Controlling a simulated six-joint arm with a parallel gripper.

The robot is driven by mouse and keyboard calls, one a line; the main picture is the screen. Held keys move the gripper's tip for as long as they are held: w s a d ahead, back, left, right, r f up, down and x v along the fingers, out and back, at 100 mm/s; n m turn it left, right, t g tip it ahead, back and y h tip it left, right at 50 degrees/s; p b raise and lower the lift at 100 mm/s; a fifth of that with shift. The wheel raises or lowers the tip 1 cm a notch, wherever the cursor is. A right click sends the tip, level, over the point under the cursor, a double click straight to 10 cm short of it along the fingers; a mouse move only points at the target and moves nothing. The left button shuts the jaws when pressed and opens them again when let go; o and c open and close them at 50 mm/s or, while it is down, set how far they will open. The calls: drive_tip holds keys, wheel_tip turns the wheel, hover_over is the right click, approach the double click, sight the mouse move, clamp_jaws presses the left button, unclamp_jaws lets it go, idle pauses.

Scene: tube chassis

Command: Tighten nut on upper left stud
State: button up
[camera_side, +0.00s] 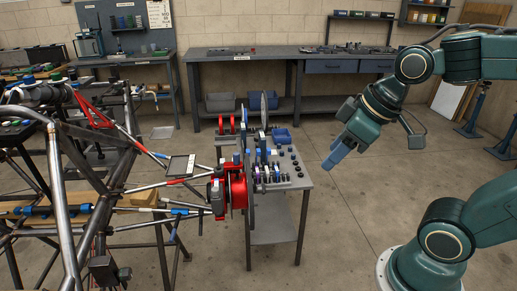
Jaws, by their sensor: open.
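My gripper (335,158) has blue fingers and hangs in free air to the right of the small grey work table, pointing down and left. It is open, and I see nothing held in it. A red hub assembly (237,188) sits at the end of the suspension arms of the tube chassis (62,190), with a dark disc (250,190) on its right side. My gripper is well apart from it. The studs and any nuts on them are too small or hidden by the disc's edge-on angle to tell apart.
The small grey table (292,185) holds several small dark, blue and purple parts and a blue bin (282,136). A long workbench (290,55) stands along the back wall. The floor (345,215) between the table and my arm is clear.

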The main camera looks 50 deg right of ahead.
drive_tip(key=shift+s+r+m, duration=0.15)
drive_tip(key=shift+s+m, duration=0.45)
drive_tip(key=shift+s, duration=0.5)
drive_tip(key=shift+s+r+m, duration=0.15)
drive_tip(key=shift+s+m, duration=0.45)
drive_tip(key=shift+s, duration=0.5)
drive_tip(key=w+d+f+n+y, duration=0.15)
drive_tip(key=w+f+n, duration=0.3)
drive_tip(key=w, duration=0.45)
drive_tip(key=w+d+f+n+y, duration=0.1)
drive_tip(key=w+d+f+n, duration=0.3)
drive_tip(key=w, duration=0.4)
drive_tip(key=n+t, duration=0.3)
drive_tip(key=t, duration=0.1)
approach(256, 187)
drive_tip(key=shift+y, duration=0.25)
drive_tip(key=v, duration=0.5)
drive_tip(key=shift+d+f, duration=0.25)
drive_tip(key=shift+d, duration=0.15)
drive_tip(key=shift+x, duration=6.9)
